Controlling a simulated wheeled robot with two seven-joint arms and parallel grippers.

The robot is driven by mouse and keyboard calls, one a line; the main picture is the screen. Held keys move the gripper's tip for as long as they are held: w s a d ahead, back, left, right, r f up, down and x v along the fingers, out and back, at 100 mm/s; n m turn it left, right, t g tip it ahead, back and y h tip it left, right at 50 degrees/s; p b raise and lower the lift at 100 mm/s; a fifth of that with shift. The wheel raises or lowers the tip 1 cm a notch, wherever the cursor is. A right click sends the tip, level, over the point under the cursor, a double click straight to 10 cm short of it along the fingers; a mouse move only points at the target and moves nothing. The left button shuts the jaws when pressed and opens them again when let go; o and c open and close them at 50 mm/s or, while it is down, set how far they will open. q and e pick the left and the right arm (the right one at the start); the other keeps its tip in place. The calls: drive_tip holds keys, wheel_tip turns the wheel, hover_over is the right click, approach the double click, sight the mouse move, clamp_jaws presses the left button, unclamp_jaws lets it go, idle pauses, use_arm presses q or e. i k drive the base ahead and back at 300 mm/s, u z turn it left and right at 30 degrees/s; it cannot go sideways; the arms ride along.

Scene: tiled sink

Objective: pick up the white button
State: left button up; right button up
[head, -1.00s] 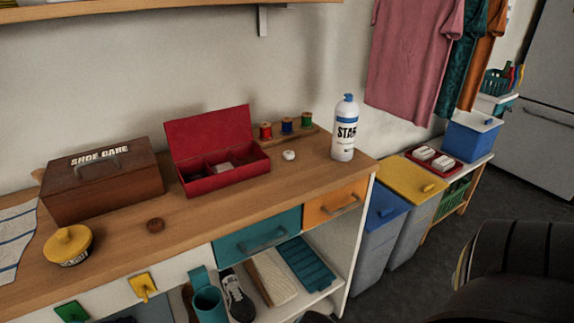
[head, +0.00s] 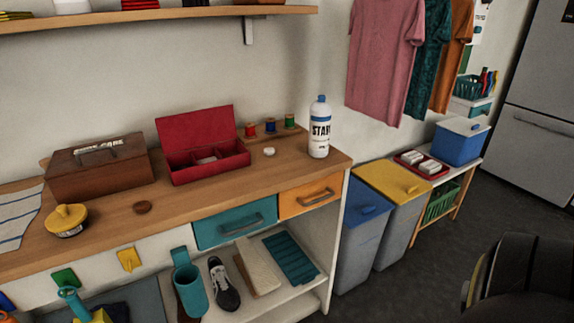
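The white button (head: 269,151) is a small round piece lying on the wooden countertop (head: 215,190), right of the open red box (head: 207,172) and left of the white starch bottle (head: 320,128). Spool stand (head: 272,134) stands just behind it. A brown button-like disc (head: 142,207) lies further left on the counter. Neither my left nor my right gripper shows in the head view, and nothing touches the white button.
The shoe care box (head: 97,170) and a yellow-lidded tin (head: 66,221) are at the counter's left. A wall shelf (head: 190,14) hangs above. Bins (head: 362,225) stand right of the counter. A dark rounded shape (head: 520,280) fills the lower right corner. The front counter stretch is clear.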

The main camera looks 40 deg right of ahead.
sight(269, 152)
drive_tip(key=z, duration=0.9)
drive_tip(key=i, duration=0.85)
drive_tip(key=u, duration=2.4)
drive_tip(key=k, duration=1.55)
drive_tip(key=z, duration=1.4)
